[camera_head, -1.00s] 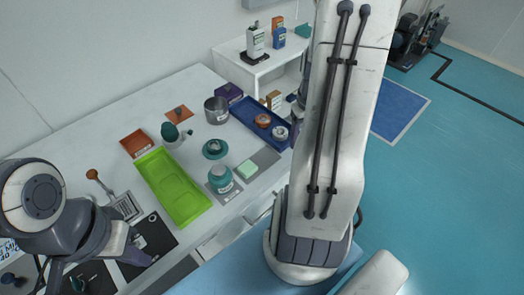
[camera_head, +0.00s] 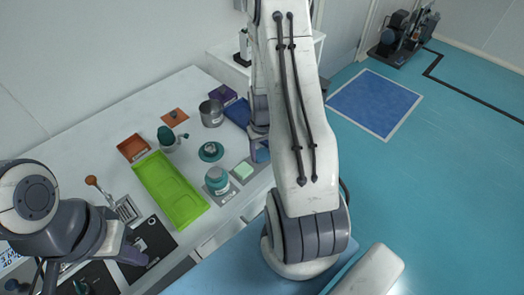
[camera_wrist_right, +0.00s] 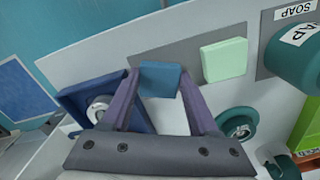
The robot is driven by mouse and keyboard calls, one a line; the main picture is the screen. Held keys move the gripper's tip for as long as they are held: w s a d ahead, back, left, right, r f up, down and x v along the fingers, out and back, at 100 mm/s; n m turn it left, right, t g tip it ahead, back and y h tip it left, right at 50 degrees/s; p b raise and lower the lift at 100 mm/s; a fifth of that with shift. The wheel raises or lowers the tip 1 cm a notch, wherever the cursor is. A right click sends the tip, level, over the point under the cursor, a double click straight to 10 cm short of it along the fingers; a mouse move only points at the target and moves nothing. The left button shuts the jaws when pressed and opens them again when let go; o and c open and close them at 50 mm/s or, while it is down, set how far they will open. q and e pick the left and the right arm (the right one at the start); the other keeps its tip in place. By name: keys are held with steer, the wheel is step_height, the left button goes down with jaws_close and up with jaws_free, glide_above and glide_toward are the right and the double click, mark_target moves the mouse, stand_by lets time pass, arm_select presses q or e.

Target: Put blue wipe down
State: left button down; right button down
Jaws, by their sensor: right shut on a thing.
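The blue wipe (camera_wrist_right: 160,78) is a small block held between the fingertips of my right gripper (camera_wrist_right: 160,88) in the right wrist view. It shows over the grey mat (camera_wrist_right: 192,62), left of a mint-green block (camera_wrist_right: 224,60). I cannot tell whether it touches the mat. In the head view, the blue wipe (camera_head: 263,156) is partly hidden by my right gripper (camera_head: 260,146), at the mat's right end beside the mint-green block (camera_head: 243,170). My left gripper (camera_head: 138,256) is low at the left, over the black panels; its jaw opening is unclear.
A teal SOAP container (camera_head: 217,181) stands left of the mint-green block. A round teal dish (camera_head: 211,152), a green tray (camera_head: 170,190) and a metal pot (camera_head: 211,113) are further left or behind. A blue tray (camera_wrist_right: 75,98) is close beside my right gripper.

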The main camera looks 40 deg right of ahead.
steer(key=shift+f, duration=0.1)
steer(key=shift+f, duration=0.15)
steer(key=shift+c, duration=2.2)
jaws_free()
